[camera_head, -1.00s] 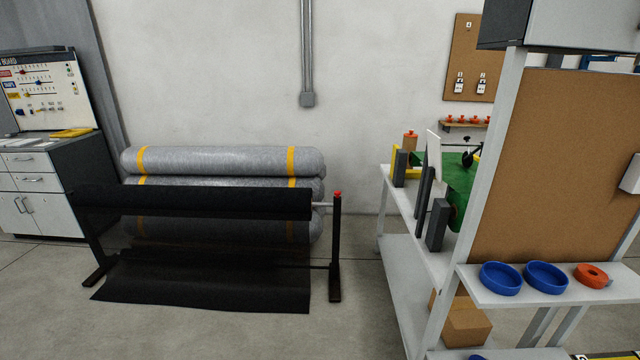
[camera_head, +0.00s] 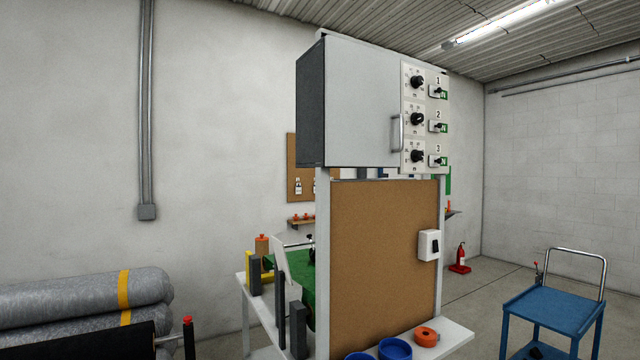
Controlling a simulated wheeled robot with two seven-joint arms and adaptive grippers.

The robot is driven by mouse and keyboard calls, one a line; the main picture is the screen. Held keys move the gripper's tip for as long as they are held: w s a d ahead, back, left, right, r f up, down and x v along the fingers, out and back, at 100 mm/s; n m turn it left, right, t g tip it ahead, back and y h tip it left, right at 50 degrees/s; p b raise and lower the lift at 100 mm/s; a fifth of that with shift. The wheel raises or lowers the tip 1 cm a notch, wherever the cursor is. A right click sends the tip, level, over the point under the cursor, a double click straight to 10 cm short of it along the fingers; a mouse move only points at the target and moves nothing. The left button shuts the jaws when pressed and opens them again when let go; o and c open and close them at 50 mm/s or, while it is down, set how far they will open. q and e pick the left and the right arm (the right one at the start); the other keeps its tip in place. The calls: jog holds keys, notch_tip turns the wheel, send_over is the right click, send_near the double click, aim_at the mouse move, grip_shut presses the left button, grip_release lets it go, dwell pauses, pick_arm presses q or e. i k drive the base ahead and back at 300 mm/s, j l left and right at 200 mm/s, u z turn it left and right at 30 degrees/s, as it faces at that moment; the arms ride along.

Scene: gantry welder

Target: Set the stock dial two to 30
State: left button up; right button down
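Stock dial two (camera_head: 417,119) is the middle of three black knobs on the panel at the right side of a grey cabinet (camera_head: 352,103). A small switch marked 2 (camera_head: 437,127) sits just right of it. Dial one (camera_head: 417,82) is above and dial three (camera_head: 417,156) is below. The scale numbers and the exact pointer position are too small to read. Neither of my grippers shows in the head view.
The cabinet stands on posts above a brown board (camera_head: 385,260) and a white shelf (camera_head: 456,338) with blue rings and an orange roll. A blue cart (camera_head: 553,311) stands at the right. Grey rolls (camera_head: 80,299) lie at the lower left.

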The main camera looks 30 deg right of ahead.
aim_at(417, 118)
jog(key=z, duration=1.75)
jog(key=i+l+z, duration=0.2)
jog(key=l, duration=0.25)
jog(key=i, duration=0.1)
